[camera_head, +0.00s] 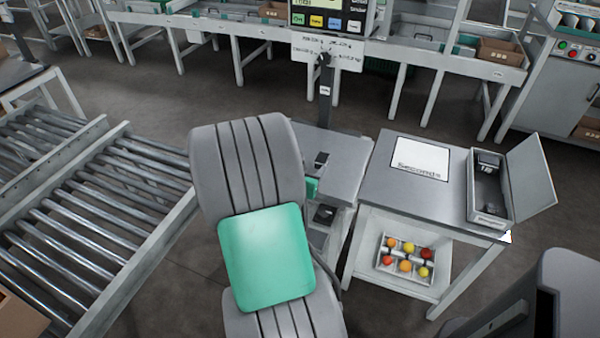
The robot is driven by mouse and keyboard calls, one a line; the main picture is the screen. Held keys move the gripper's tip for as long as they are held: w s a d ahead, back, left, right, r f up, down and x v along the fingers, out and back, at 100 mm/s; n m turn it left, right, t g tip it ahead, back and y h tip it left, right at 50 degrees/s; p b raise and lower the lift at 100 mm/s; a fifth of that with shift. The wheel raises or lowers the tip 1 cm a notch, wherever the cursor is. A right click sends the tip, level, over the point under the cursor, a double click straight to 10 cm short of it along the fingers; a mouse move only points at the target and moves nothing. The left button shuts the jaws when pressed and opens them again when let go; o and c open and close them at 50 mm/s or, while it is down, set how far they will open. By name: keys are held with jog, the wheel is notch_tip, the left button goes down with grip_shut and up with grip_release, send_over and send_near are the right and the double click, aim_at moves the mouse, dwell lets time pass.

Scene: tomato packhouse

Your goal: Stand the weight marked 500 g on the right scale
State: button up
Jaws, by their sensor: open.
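A grey box (475,189) with its lid open to the right stands on the right-hand table; dark shapes that look like weights (488,160) are in it, their marks too small to read. A display unit with coloured keys (328,20) tops a dark post behind the left steel table. My grey arm with a green panel covers the middle. What looks like my gripper (321,187) shows partly behind it, over the left table, with two dark fingers apart and nothing seen between them.
A white mat lettered "Seconds" (420,158) lies on the right table (380,190). A tray of tomatoes (381,262) sits on its lower shelf. Roller conveyors (90,230) fill the left. Benches (430,60) line the back, with open floor before them.

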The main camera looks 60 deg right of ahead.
jog(key=w+a+n+t+y, duration=0.1)
jog(key=w+a+n+y, duration=0.4)
jog(key=a, duration=0.6)
jog(key=w+a+n+t+y, duration=0.1)
jog(key=w+a+n+y, duration=0.15)
jog(key=w+a, duration=0.75)
jog(key=s+a+r+n+y, duration=0.1)
jog(key=s+a+n+y, duration=0.1)
jog(key=a, duration=0.6)
jog(key=s+a+r+n+g+y, duration=0.1)
jog(key=s+a+r+n+y, duration=0.1)
jog(key=s+a+n, duration=0.2)
jog(key=s+a+r+n+g+y, duration=0.1)
jog(key=s+a+n+y, duration=0.1)
jog(key=a, duration=0.9)
jog(key=shift+s+a+r+n, duration=0.15)
jog(key=shift+s+a+n, duration=0.15)
jog(key=shift+s+n, duration=0.2)
